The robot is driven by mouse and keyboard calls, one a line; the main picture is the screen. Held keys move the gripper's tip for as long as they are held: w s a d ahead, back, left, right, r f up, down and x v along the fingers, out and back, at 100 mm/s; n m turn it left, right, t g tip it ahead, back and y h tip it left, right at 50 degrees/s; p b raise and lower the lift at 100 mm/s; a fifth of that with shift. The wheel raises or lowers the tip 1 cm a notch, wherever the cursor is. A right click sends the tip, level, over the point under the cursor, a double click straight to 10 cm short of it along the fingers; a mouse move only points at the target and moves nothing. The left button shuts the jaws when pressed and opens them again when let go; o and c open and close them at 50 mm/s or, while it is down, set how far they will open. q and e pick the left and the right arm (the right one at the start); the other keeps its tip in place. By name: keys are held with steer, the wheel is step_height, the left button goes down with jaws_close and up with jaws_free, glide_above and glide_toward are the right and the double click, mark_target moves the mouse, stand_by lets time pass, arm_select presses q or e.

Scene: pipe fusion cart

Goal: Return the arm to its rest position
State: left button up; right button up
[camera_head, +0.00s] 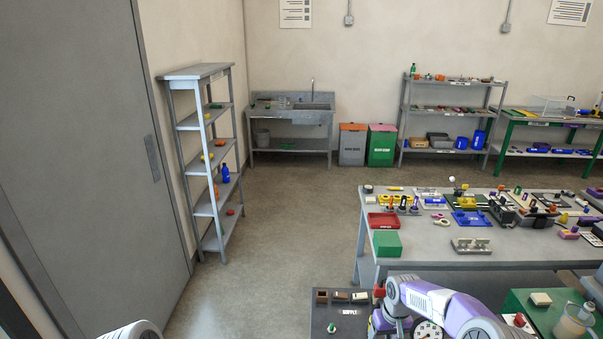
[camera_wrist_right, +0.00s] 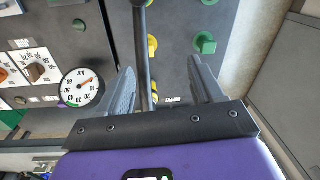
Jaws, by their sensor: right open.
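My right arm (camera_head: 440,300), white and purple, reaches in at the bottom of the head view over the cart. Its fingers cannot be made out there. In the right wrist view my right gripper (camera_wrist_right: 162,68) is open, its two grey fingers spread apart. A dark rod (camera_wrist_right: 143,50) shows in the gap between the fingers, nearer the left finger; I cannot tell whether it touches. Nothing is gripped. A white rounded part of my left arm (camera_head: 138,330) shows at the lower left edge; the left gripper is out of view.
A supply panel (camera_head: 348,325) is left of the right arm. A crowded workbench (camera_head: 420,256) stands beyond. The floor (camera_head: 290,230) at left is clear.

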steer(key=s+a+f+y, duration=0.1)
steer(key=s+a+f, duration=0.3)
steer(key=s+f, duration=0.1)
steer(key=s+a+f+m+y, duration=0.1)
steer(key=s+a+f, duration=0.3)
steer(key=s+f, duration=0.1)
steer(key=s+a+f+y, duration=0.1)
steer(key=s+a+f, duration=0.3)
steer(key=s+f, duration=0.1)
steer(key=shift+s+a+f+m, duration=0.1)
steer(key=shift+s+f+m, duration=0.3)
steer(key=shift+f, duration=0.15)
steer(key=s+a+f+m, duration=0.1)
steer(key=s+m, duration=0.1)
steer(key=s, duration=0.8)
arm_select(q)
step_height(320, 180, down, 10)
steer(key=w+b, duration=0.1)
steer(key=b, duration=0.9)
steer(key=shift+f, duration=0.2)
arm_select(e)
step_height(320, 180, down, 10)
steer(key=shift+a+f, duration=0.15)
steer(key=shift+f, duration=0.05)
arm_select(q)
steer(key=shift+w, duration=0.1)
